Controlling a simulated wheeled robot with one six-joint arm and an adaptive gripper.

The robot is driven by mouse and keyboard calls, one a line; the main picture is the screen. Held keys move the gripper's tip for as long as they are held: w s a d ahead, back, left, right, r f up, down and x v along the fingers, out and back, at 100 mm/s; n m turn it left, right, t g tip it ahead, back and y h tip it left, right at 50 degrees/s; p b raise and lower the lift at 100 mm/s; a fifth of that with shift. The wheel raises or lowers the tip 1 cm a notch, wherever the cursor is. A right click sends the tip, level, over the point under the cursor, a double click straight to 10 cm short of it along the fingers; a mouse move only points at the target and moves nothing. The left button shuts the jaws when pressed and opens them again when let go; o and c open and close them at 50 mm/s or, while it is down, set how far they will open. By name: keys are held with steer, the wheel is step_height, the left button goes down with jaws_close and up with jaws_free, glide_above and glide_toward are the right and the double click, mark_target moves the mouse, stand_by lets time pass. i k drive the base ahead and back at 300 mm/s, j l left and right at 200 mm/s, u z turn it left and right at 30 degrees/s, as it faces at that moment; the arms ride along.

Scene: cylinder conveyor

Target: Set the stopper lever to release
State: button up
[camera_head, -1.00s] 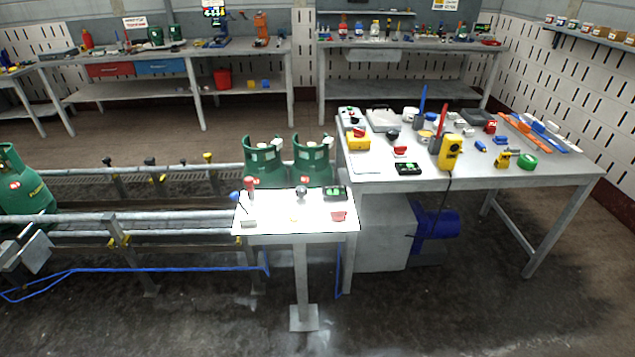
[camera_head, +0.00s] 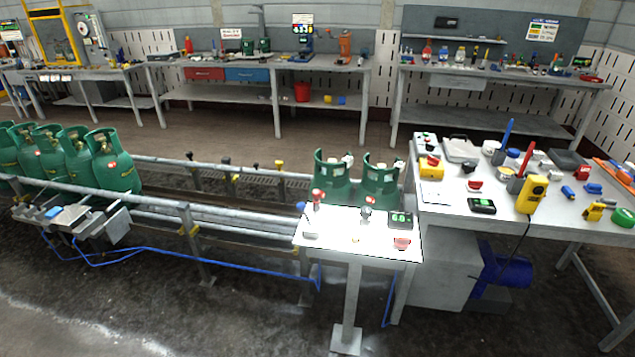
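A small white stand (camera_head: 340,244) stands at the right end of the conveyor. On its top left is an upright lever with a red knob (camera_head: 317,196). Behind the stand's middle is a grey round knob (camera_head: 366,213). A dark box with green marks (camera_head: 400,219) and a red piece (camera_head: 402,243) sit at its right. I cannot tell which of these, if any, is the stopper lever; no label is readable. A metal mechanism with a blue part (camera_head: 72,218) sits at the conveyor's left front. My gripper is not in view.
Green gas cylinders stand on the conveyor (camera_head: 240,201), two at the right end (camera_head: 332,178) and several at the left (camera_head: 113,165). A cluttered workbench (camera_head: 520,220) is at the right. A blue hose (camera_head: 240,264) runs along the front. The front floor is clear.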

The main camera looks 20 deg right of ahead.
mark_target(300, 208)
steer(key=i+j+u, duration=0.2)
steer(key=i+j, duration=0.7)
